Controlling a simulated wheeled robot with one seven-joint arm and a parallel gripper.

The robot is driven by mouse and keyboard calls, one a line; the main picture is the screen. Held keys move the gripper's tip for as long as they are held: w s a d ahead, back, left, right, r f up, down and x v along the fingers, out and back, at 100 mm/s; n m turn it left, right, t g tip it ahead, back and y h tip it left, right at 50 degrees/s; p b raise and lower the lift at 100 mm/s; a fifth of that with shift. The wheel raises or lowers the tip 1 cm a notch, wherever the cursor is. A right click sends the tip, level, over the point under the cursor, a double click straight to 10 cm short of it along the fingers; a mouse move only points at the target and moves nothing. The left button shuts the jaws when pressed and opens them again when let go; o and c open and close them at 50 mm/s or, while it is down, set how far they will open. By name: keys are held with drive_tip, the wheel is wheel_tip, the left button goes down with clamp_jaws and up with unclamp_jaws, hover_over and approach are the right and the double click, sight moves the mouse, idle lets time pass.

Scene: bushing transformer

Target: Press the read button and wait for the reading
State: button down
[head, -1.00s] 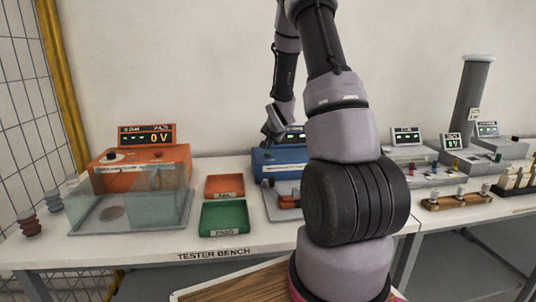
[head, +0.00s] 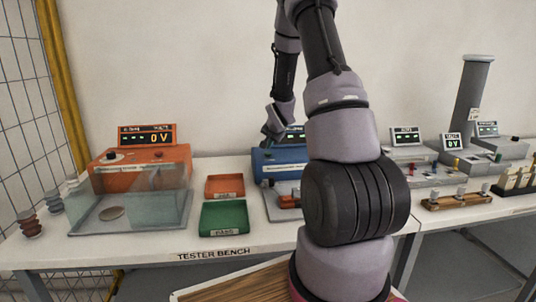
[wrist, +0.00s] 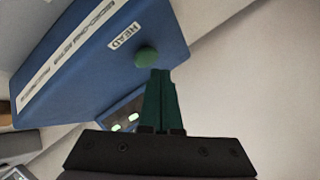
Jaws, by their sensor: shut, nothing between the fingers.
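The blue tester (head: 275,160) stands on the bench, partly hidden behind my arm in the head view. In the wrist view its blue casing (wrist: 90,60) fills the upper left, with a label beside a round green button (wrist: 147,56). My gripper (wrist: 160,74) is shut and empty, its dark green fingertips right at the edge of the button. I cannot tell whether they touch or press it. The tester's display (wrist: 122,118) shows green marks, partly hidden by the gripper. In the head view the fingertips are not clear.
An orange tester (head: 160,160) with a clear guard stands left and reads 0 V. A red tray (head: 225,186) and a green tray (head: 224,218) lie between the testers. Grey instruments and a wooden rack (head: 458,202) are at right. A wire fence (head: 25,90) borders the left.

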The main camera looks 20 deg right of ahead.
sight(268, 153)
drive_tip(key=shift+f, duration=0.1)
drive_tip(key=shift+f, duration=0.3)
drive_tip(key=shift+f, duration=0.5)
idle(0.6)
idle(0.3)
drive_tip(key=shift+r, duration=0.9)
drive_tip(key=shift+r, duration=2.55)
